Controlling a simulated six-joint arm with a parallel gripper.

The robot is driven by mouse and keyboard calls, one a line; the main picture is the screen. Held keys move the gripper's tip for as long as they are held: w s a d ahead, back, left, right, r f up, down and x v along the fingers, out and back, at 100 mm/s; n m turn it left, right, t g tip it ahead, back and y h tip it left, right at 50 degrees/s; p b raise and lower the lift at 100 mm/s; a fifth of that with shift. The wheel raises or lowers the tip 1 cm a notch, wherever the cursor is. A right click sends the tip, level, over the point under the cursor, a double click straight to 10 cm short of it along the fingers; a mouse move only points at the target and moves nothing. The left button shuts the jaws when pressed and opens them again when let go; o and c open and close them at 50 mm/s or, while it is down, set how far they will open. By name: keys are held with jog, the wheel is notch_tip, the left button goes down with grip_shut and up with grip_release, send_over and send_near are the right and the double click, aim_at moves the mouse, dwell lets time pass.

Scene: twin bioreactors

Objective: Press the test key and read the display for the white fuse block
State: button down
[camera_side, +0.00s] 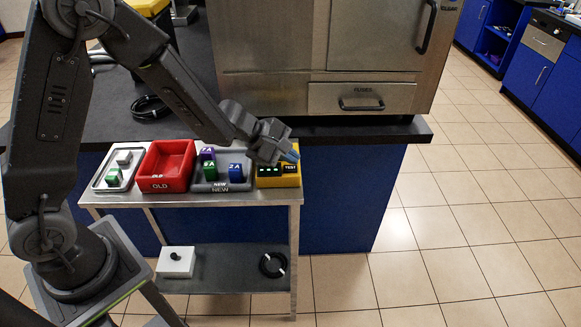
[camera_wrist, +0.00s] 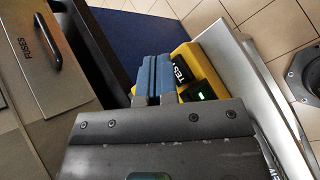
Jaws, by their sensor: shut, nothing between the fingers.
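The yellow tester (camera_side: 278,181) sits at the right end of the steel cart, with a dark display (camera_side: 270,170) showing small green lit marks, too small to read as characters. Its TEST label (camera_side: 290,168) is beside the display; in the wrist view the label (camera_wrist: 181,72) also shows. My gripper (camera_side: 293,156) is shut and empty, its blue fingertips together at the tester's back by the TEST label. In the wrist view the fingertips (camera_wrist: 153,76) overlap the yellow body; I cannot tell whether they touch it. A white block (camera_side: 123,157) lies in the left grey tray (camera_side: 97,184).
The red OLD bin (camera_side: 160,184) looks empty. The grey NEW tray (camera_side: 214,188) holds purple, green and blue blocks. The counter with a steel cabinet (camera_side: 270,50) stands behind. A white box (camera_side: 176,262) is on the lower shelf.

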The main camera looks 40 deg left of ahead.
jog(key=shift+f, duration=0.1)
jog(key=shift+f, duration=0.3)
jog(key=shift+f, duration=0.3)
dwell(0.5)
jog(key=shift+s+a+f, duration=0.1)
jog(key=shift+s+f, duration=0.05)
jog(key=shift+f, duration=0.45)
dwell(0.4)
jog(key=shift+r, duration=0.1)
jog(key=shift+s+a+r, duration=0.1)
jog(key=shift+r, duration=0.8)
jog(key=shift+r, duration=0.15)
